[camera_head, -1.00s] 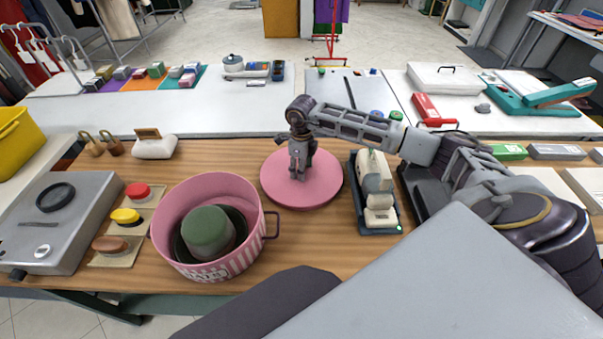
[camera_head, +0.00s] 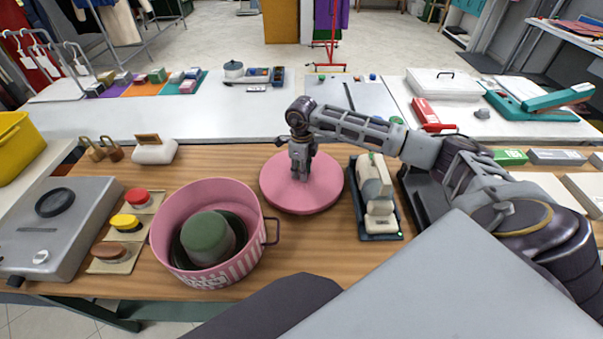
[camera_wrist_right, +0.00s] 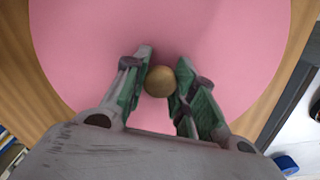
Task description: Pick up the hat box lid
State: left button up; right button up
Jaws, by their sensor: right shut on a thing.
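The pink round hat box lid (camera_head: 325,188) is level at the middle of the wooden table, right of the hat box. I cannot tell whether it still touches the wood. My right gripper (camera_head: 301,172) points down over its centre. In the right wrist view, the gripper (camera_wrist_right: 160,85) has its fingers on both sides of the lid's round brass-coloured knob (camera_wrist_right: 160,81) and is shut on it. The pink hat box (camera_head: 246,268) stands open at the left with a green hat (camera_head: 208,238) inside. My left gripper is not in view.
A cream device on a dark tray (camera_head: 378,228) stands close right of the lid. Red, yellow and brown-topped stamp-like items (camera_head: 125,222) and a grey metal case (camera_head: 62,225) lie left of the box. Bare wood shows between box and lid.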

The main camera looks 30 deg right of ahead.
jog(key=shift+r, duration=4.35)
